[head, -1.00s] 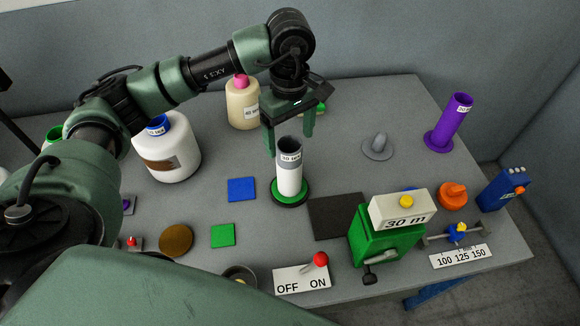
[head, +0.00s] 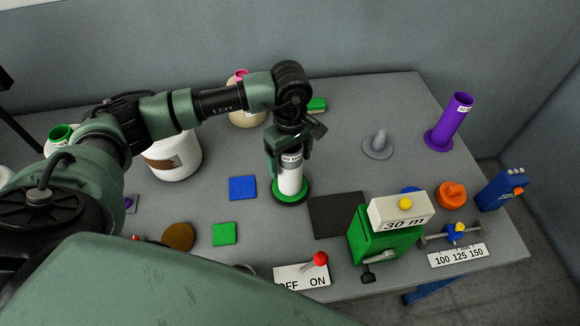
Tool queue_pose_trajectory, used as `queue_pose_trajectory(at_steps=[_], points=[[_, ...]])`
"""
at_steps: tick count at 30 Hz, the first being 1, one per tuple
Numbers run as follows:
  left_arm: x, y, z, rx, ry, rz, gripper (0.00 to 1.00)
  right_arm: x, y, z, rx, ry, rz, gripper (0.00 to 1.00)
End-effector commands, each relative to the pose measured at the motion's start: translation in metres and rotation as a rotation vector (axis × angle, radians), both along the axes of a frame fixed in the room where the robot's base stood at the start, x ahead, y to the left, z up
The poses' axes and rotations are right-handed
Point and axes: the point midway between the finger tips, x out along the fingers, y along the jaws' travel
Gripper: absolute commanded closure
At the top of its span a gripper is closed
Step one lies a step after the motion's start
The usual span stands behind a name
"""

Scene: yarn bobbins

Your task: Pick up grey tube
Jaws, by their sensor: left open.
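The grey tube (head: 291,160) has a grey top with a label and stands upright in a white bobbin (head: 290,181) on a green and black round base (head: 290,192). My left gripper (head: 289,160) points down over the tube from above. Its fingers are at the height of the grey top, around or beside it, and the jaws are open. The gripper hides the tube's upper end. Whether the fingers touch the tube cannot be seen. My right gripper is not in view.
A blue square (head: 243,188) and a green square (head: 224,234) lie left of the base. A dark mat (head: 335,216) and a green machine (head: 384,240) stand to the right.

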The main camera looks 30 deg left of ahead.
Motion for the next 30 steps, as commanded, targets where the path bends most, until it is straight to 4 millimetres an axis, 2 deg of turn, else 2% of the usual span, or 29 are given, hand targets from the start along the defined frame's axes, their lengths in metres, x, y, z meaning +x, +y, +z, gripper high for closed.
queue_pose_trajectory(at_steps=[3,4,9,11,23,26,30], points=[[0.000,0.000,0.000,0.000,0.000,0.000,0.20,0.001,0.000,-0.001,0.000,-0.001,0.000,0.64],[0.000,0.000,0.000,0.000,0.000,0.000,0.23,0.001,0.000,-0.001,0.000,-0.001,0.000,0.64],[0.000,0.000,0.000,0.000,0.000,0.000,0.70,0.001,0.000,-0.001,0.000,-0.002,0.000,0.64],[0.000,0.000,0.000,0.000,0.000,0.000,0.86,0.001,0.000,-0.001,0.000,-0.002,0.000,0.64],[0.001,0.000,0.008,0.000,-0.003,0.001,0.86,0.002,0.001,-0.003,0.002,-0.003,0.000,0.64],[0.002,0.000,0.017,0.000,-0.004,0.002,0.86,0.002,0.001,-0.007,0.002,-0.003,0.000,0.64],[0.002,0.000,0.040,0.000,-0.008,0.000,0.86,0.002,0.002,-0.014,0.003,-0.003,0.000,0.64]])
